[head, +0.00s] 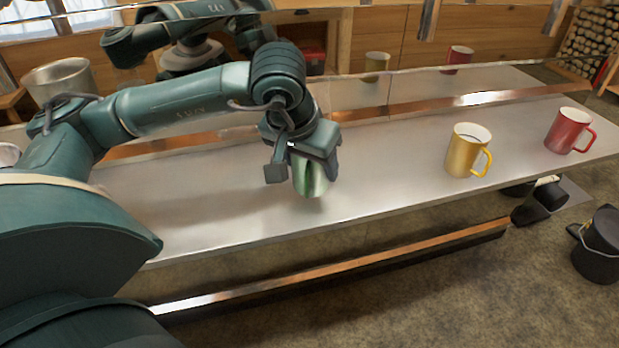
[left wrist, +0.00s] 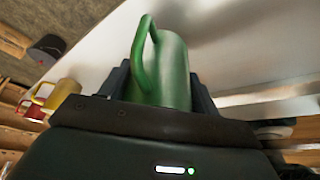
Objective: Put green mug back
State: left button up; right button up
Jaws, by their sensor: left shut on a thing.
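The green mug (head: 310,180) is under my left gripper (head: 303,160) in the head view, near the front edge of the metal counter (head: 385,155). In the left wrist view the green mug (left wrist: 166,68) sits between the two fingers of my left gripper (left wrist: 160,88), with its handle towards the camera's upper left. The gripper is shut on it. Whether the mug's base touches the counter is hard to tell. My right gripper is not in view.
A yellow mug (head: 463,152) and a red mug (head: 566,131) stand on the counter to the right. A large metal pot (head: 60,80) is at the back left. Black buckets (head: 598,245) are on the floor at right. The counter between the green and yellow mugs is clear.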

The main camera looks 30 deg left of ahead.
pick_arm(q)
notch_tip(320, 180, down, 3)
jog(key=shift+f, duration=0.2)
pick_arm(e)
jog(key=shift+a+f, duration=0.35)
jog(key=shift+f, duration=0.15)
pick_arm(q)
jog(key=shift+f+b, duration=0.1)
jog(key=shift+b, duration=0.3)
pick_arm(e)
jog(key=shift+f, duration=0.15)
pick_arm(q)
jog(key=o, duration=1.4)
jog(key=shift+c, duration=0.2)
